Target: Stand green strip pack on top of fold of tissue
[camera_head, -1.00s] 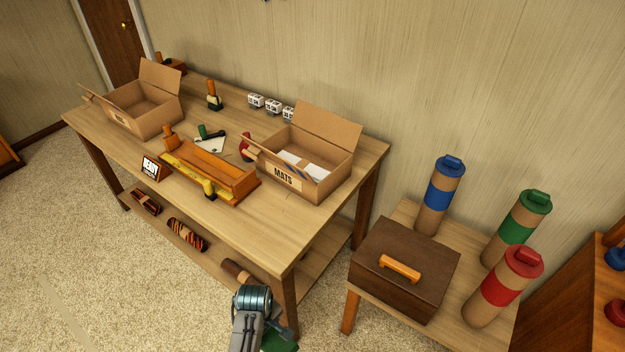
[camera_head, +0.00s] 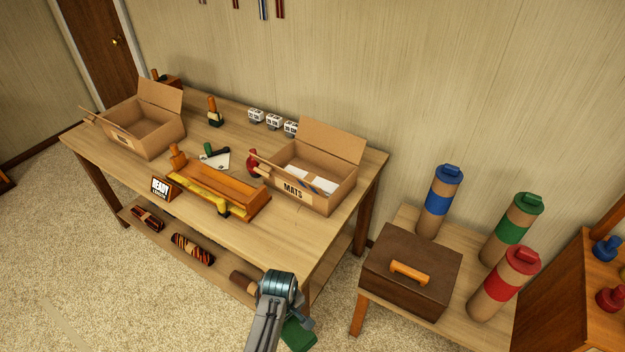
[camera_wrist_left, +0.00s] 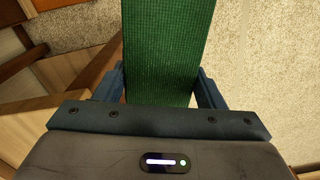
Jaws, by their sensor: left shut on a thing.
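The green strip pack (camera_head: 298,335) shows at the bottom of the head view, beside the table's near right leg. In the left wrist view it is a long, ribbed green block (camera_wrist_left: 168,45) between the two fingers. My left gripper (camera_wrist_left: 160,88) is shut on it; in the head view my wrist covers part of the pack. White folded pieces (camera_head: 312,181), perhaps the fold of tissue, lie inside the open cardboard box marked MATS (camera_head: 293,192). The gripper and pack are apart from this box, nearer to me. My right gripper is not in view.
The worktable (camera_head: 250,235) also bears an orange wooden tool (camera_head: 225,187), a small sign (camera_head: 161,188) and another open box (camera_head: 150,135). A low stand with a brown case (camera_head: 410,275) and several capped tubes (camera_head: 440,200) is at right. The table's near right corner is clear.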

